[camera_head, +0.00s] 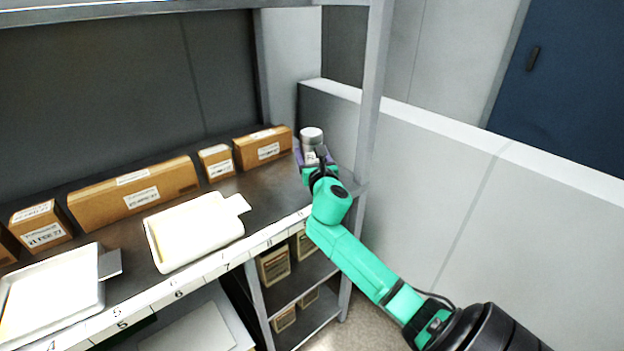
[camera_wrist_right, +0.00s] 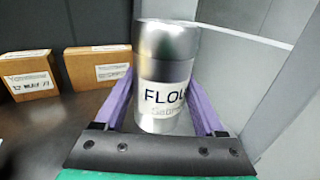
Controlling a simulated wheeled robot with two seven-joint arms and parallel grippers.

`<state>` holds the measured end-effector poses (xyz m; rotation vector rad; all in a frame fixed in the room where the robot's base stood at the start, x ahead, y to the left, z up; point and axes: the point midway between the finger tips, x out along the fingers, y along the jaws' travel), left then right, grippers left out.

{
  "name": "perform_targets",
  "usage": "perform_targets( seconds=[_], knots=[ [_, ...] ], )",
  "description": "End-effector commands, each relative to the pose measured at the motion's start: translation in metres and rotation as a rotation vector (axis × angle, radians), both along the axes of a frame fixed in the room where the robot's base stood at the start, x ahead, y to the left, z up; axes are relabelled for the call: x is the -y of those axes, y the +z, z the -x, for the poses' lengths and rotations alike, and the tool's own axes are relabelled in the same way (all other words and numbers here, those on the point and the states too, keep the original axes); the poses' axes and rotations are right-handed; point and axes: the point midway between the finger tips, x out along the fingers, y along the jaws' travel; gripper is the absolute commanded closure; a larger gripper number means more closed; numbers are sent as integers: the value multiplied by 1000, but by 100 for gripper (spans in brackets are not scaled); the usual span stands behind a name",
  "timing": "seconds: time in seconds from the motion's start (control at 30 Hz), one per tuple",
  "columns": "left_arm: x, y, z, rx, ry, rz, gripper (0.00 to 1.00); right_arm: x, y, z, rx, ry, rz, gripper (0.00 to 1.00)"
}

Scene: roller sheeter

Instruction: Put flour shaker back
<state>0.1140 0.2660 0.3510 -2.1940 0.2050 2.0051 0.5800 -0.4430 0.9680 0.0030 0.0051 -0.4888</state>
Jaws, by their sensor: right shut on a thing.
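The flour shaker (camera_head: 312,137) is a silver cylinder with a white label, and the label reads "FLOU" in the right wrist view (camera_wrist_right: 165,75). It stands upright at the right end of the dark shelf (camera_head: 272,201), near the shelf's upright post. My right gripper (camera_head: 314,158) is shut on the shaker, with a purple finger on each side of it. Whether the shaker's base touches the shelf is hidden by the gripper. My left gripper is not in view.
Cardboard boxes (camera_head: 263,147) line the back of the shelf, left of the shaker. White trays (camera_head: 195,232) lie along the front. The post (camera_head: 369,90) stands close to the right of my gripper. A light partition wall (camera_head: 430,170) is beyond it. Numbered labels run along the front edge.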

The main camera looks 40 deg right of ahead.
Motion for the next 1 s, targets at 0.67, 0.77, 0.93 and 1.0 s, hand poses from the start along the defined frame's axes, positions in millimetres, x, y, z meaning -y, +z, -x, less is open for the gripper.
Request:
perform_targets(
  seconds=[0.67,0.77,0.93,1.0],
  knots=[
    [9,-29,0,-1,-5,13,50,0,-63,0,2,1,3,97],
    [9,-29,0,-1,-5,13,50,0,-63,0,1,1,3,6],
    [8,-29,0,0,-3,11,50,0,-63,0,1,1,2,0],
    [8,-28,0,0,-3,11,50,0,-63,0,1,1,2,0]
  ],
)
